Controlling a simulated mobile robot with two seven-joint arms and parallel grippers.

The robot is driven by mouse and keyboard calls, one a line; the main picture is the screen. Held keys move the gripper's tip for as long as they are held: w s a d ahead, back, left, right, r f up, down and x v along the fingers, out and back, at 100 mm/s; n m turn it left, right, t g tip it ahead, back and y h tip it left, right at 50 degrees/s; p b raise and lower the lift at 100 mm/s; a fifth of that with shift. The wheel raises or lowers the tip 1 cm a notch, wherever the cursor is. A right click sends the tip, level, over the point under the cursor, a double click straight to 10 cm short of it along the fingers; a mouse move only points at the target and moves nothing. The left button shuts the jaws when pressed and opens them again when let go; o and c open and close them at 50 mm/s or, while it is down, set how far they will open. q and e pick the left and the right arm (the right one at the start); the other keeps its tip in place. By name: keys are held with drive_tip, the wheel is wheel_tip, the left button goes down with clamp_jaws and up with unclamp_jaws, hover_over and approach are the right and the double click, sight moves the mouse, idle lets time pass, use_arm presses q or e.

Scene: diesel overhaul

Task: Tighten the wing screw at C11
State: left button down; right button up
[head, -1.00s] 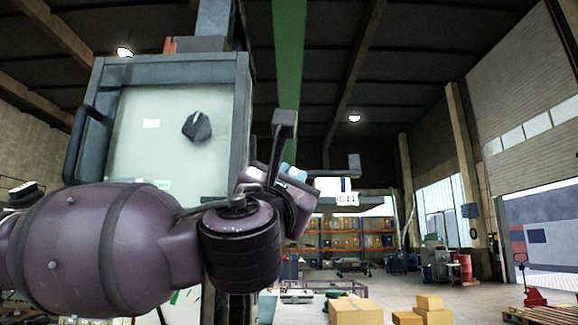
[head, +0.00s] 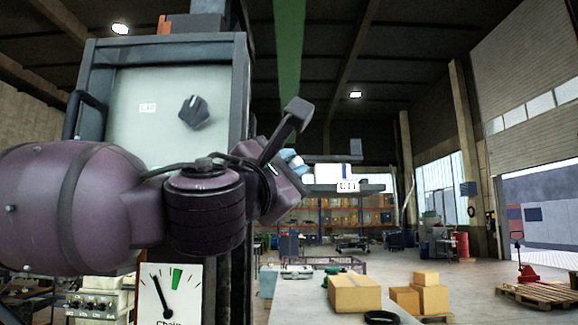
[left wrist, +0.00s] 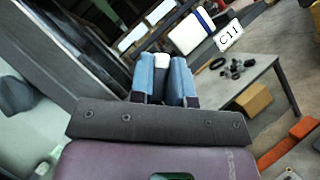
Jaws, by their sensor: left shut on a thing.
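The C11 label (head: 348,186) hangs under a white block with a dark blue stripe (head: 325,174), right of the cabinet. The left wrist view shows the label (left wrist: 229,35) and the block (left wrist: 192,32) up close. My left gripper (head: 293,160) is just left of the block. In the left wrist view its blue pads (left wrist: 163,80) are closed on a small pale piece (left wrist: 161,62), seemingly the wing screw. Its far end and its wings are mostly hidden between the pads. My right gripper is in neither view.
A grey cabinet (head: 243,100) with a dark knob (head: 194,112) stands close behind my left arm, with a gauge (head: 170,292) below. The space right of the label is open.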

use_arm(q)
drive_tip(key=shift+m+g, duration=1.8)
drive_tip(key=shift+m, duration=0.9)
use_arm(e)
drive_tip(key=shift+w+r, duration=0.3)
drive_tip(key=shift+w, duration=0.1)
use_arm(q)
drive_tip(key=shift+m+g, duration=0.7)
drive_tip(key=shift+m, duration=0.5)
drive_tip(key=c, duration=1)
unclamp_jaws()
drive_tip(key=shift+f, duration=0.1)
drive_tip(key=shift+o, duration=0.3)
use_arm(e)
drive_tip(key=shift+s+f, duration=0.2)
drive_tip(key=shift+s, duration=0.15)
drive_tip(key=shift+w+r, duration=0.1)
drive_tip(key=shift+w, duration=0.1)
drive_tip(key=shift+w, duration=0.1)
